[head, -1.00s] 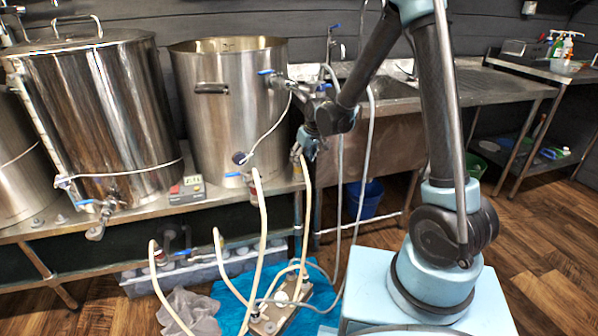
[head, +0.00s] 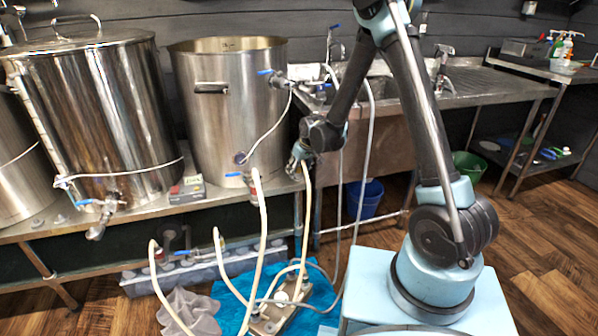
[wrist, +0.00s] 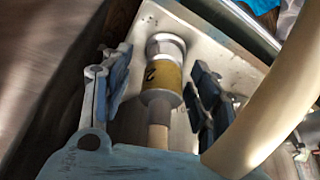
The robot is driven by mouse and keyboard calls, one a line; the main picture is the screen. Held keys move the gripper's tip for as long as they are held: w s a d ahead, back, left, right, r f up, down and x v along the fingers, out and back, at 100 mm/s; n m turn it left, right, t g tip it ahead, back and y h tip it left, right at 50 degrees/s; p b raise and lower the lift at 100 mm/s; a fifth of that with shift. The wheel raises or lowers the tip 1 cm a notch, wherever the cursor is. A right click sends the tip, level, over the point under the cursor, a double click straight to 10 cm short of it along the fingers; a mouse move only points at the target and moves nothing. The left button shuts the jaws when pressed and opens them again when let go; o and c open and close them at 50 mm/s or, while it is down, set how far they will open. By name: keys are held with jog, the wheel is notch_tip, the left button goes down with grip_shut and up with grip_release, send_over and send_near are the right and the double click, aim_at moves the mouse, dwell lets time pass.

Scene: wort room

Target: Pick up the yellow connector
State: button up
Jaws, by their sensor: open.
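The yellow connector (wrist: 163,76) shows in the wrist view as a yellow band with a dark mark, between a silvery metal collar and a pale hose end. My gripper (wrist: 155,90) is open, with one blue-grey finger on each side of the connector and a visible gap on both sides. It is not holding the connector. In the head view my gripper (head: 298,155) is at the upper end of a pale hose, by the front right corner of the kettle bench. I cannot make out the connector in the head view.
A thick pale hose (wrist: 275,85) passes close to the right finger in the wrist view. A steel kettle (head: 220,125) stands on the bench, left of my gripper. A grey hose (head: 364,190) hangs to the right. A blue bucket (head: 366,198) stands under the sink.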

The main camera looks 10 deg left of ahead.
jog(key=shift+w+f, duration=0.1)
jog(key=shift+f, duration=0.15)
jog(key=c, duration=1.2)
jog(key=shift+o, duration=0.2)
jog(key=shift+d+r, duration=0.2)
jog(key=shift+r, duration=0.3)
jog(key=r, duration=0.6)
jog(key=shift+d+r, duration=0.1)
jog(key=shift+d, duration=0.1)
jog(key=s+d, duration=0.1)
jog(key=d, duration=0.5)
jog(key=s+d, duration=0.2)
jog(key=d, duration=0.4)
jog(key=s+d, duration=0.1)
jog(key=d, duration=0.5)
jog(key=shift+s+d, duration=0.3)
jog(key=shift+s, duration=0.05)
